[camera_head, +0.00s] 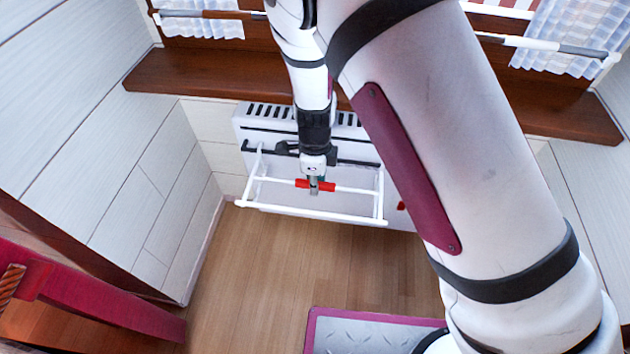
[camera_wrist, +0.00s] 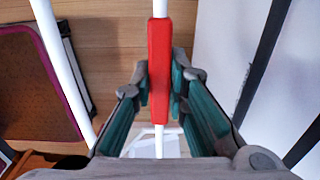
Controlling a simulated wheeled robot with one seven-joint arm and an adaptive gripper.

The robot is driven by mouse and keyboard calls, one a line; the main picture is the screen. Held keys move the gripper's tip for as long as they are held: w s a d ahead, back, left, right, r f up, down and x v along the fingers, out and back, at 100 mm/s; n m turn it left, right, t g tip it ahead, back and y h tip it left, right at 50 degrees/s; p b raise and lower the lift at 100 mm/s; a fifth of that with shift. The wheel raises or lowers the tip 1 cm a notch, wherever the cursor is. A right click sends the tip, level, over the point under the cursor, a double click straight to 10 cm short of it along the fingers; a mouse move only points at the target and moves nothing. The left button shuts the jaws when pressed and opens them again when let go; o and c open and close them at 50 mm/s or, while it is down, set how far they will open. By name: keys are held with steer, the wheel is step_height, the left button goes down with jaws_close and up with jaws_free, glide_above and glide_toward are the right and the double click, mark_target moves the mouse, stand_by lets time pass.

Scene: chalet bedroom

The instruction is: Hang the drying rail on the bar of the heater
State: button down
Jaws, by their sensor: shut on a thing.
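The white drying rail (camera_head: 310,213) has a red grip (camera_head: 328,186) on its middle rod. My gripper (camera_head: 314,188) is shut on this grip, which also shows between the fingers in the wrist view (camera_wrist: 160,60). The white heater (camera_head: 240,125) stands against the wall under the sill. Its dark bar (camera_head: 353,161) runs across its front, partly hidden by my wrist. The rail is held in front of the heater, its side arms reaching up to the bar's height. I cannot tell whether its ends touch the bar. In the wrist view the dark bar (camera_wrist: 262,62) lies right of the grip.
A brown wooden sill (camera_head: 200,78) juts out above the heater. White panelled walls close the corner on the left. A red-covered piece of furniture (camera_head: 100,290) stands at the lower left. The wooden floor (camera_head: 260,270) in front of the heater is clear.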

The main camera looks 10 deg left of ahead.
steer(key=shift+f, duration=0.15)
steer(key=c, duration=1.5)
jaws_free()
step_height(320, 180, up, 10)
steer(key=shift+r, duration=1)
steer(key=shift+d+r, duration=0.1)
